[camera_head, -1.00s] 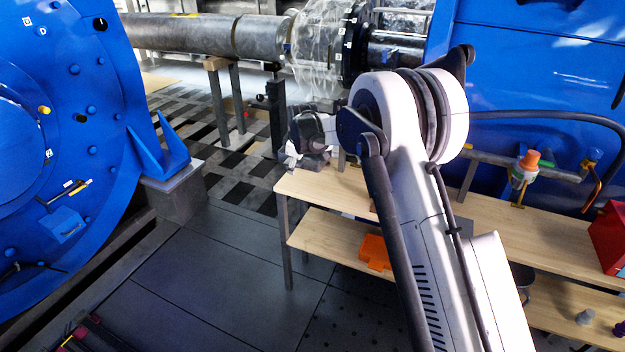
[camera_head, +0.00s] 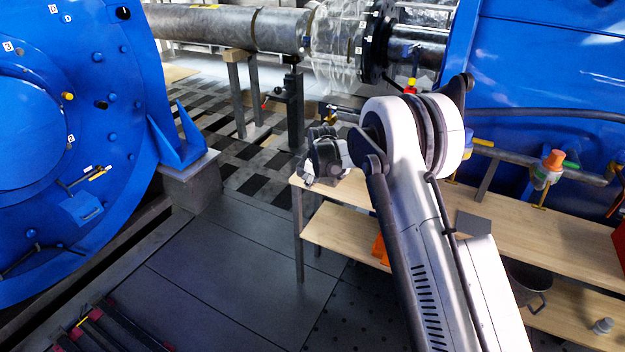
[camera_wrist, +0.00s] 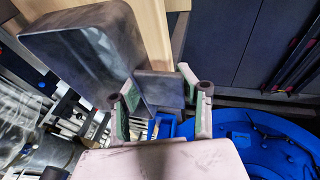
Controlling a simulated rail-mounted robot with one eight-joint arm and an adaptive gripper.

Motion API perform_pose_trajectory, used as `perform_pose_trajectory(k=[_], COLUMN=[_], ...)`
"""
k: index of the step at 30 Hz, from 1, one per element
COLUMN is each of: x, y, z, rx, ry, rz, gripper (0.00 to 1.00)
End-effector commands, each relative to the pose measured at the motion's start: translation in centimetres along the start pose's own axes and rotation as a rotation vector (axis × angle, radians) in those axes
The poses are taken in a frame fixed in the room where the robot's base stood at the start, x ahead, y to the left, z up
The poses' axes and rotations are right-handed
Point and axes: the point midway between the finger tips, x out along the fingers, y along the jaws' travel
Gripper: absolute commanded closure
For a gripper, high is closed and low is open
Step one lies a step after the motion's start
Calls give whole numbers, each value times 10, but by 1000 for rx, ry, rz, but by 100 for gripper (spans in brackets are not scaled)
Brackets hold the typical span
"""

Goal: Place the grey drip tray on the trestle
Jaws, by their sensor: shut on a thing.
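My gripper (camera_wrist: 165,92) is shut on a dark grey piece between its fingers. This piece seems to be part of the grey drip tray (camera_wrist: 80,45), whose broad rounded body fills the upper left of the wrist view. In the head view my gripper (camera_head: 325,158) is small, near the left end of a wooden-topped table, and the tray cannot be made out there. This table (camera_head: 560,235) has two pale tiers. A dark stand with a wooden block (camera_head: 238,90) stands under the shaft. I cannot tell which of these is the trestle.
A big blue motor housing (camera_head: 60,140) is at left and another blue casing (camera_head: 545,60) at right. A grey shaft (camera_head: 230,28) runs behind. A grey flat plate (camera_head: 473,222) and a pot (camera_head: 528,283) are by the table.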

Motion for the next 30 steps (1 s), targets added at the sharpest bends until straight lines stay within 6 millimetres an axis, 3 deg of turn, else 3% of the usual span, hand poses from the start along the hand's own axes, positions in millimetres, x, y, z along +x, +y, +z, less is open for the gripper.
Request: perform_pose_trajectory(k=[5,6,9,20,30], x=[2,1,1,-3,-55], y=[0,0,0,0,1], z=[0,0,0,0,0], rx=[0,0,0,0,0], ry=[0,0,0,0,0], rz=[0,0,0,0,0], gripper=[99,60,46,46,46])
